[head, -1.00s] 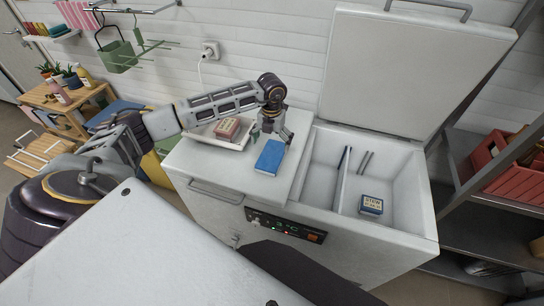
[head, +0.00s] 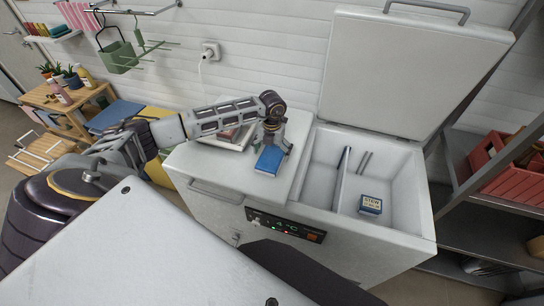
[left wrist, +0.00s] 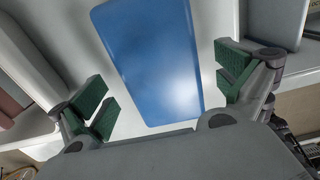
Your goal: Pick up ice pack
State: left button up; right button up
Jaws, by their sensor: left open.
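A blue ice pack (head: 268,162) lies flat on the white closed lid on the left half of the chest freezer. My left gripper (head: 271,146) is over its far end, pointing down, and hides part of it. In the left wrist view the blue pack (left wrist: 152,60) fills the middle, between and beyond the green finger pads of my open left gripper (left wrist: 165,95). The fingers stand apart from the pack's sides, with white lid showing on both sides. My right gripper is not in view.
The freezer's right half is open, its lid (head: 410,70) raised, with a divider and a "STEW" box (head: 370,204) inside. A white tray (head: 207,141) with a reddish box (head: 229,134) is behind my left forearm. A shelf with a red crate (head: 508,172) stands at the right.

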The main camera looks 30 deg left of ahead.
aim_at(272, 154)
pick_arm(q)
jog(key=shift+f, duration=0.9)
jog(key=c, duration=1.3)
jog(key=shift+r, duration=0.1)
notch_tip(272, 154, up, 9)
jog(key=shift+b, duration=0.65)
jog(key=shift+r, duration=0.45)
